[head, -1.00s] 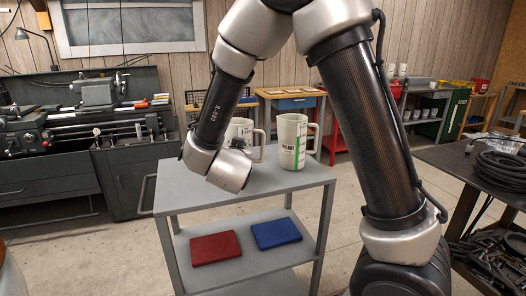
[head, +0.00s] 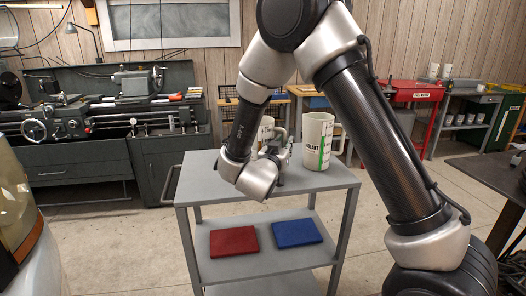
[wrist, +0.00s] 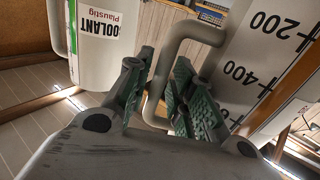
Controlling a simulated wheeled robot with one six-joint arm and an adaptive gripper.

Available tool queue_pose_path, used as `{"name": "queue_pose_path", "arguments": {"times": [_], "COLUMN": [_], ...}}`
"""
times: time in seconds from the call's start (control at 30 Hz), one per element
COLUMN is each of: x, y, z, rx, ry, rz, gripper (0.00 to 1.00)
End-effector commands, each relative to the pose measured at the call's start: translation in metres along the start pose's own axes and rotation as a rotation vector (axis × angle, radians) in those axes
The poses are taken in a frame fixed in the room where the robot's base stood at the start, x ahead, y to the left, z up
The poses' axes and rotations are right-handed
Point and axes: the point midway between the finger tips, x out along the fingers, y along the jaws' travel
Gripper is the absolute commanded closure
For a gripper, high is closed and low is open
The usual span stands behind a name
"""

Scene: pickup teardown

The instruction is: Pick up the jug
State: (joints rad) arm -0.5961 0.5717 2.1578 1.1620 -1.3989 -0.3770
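A cream jug (head: 266,131) stands on the grey cart's top, partly hidden behind my arm in the head view. In the wrist view this jug (wrist: 262,62) fills the right side, with a measuring scale on its wall. Its handle (wrist: 158,92) runs down between my gripper's fingers (wrist: 165,90). The fingers are apart, one on each side of the handle; I cannot tell whether either touches it. In the head view my gripper (head: 279,150) is small and beside that handle. A second cream jug (head: 315,142) with a coolant label stands upright to the right; it also shows in the wrist view (wrist: 88,50).
The cart (head: 325,184) carries a red book-like block (head: 233,241) and a blue one (head: 297,233) on its lower shelf. A lathe (head: 110,112) stands back left. A dark table (head: 480,170) is at right. A vehicle body is at the left edge.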

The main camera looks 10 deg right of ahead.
Motion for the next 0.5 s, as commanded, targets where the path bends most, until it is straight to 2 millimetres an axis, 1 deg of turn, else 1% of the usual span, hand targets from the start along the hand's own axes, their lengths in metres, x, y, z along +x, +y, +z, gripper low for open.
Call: {"name": "queue_pose_path", "arguments": {"times": [0.13, 0.17, 0.2, 0.27, 0.3, 0.5], "x": [-0.0002, -0.0002, -0.0003, -0.0003, -0.0003, -0.0005], "y": [-0.0002, -0.0001, -0.0002, -0.0002, -0.0002, -0.0002], "z": [0.0000, 0.0000, -0.0001, 0.0000, 0.0000, 0.0001], "rx": [0.000, 0.000, 0.000, 0.000, 0.000, 0.000], "ry": [0.000, 0.000, 0.000, 0.000, 0.000, -0.001], "rz": [0.000, 0.000, 0.000, 0.000, 0.000, -0.001], "gripper": [0.77, 0.80, 0.88, 0.99, 1.00, 1.00]}}
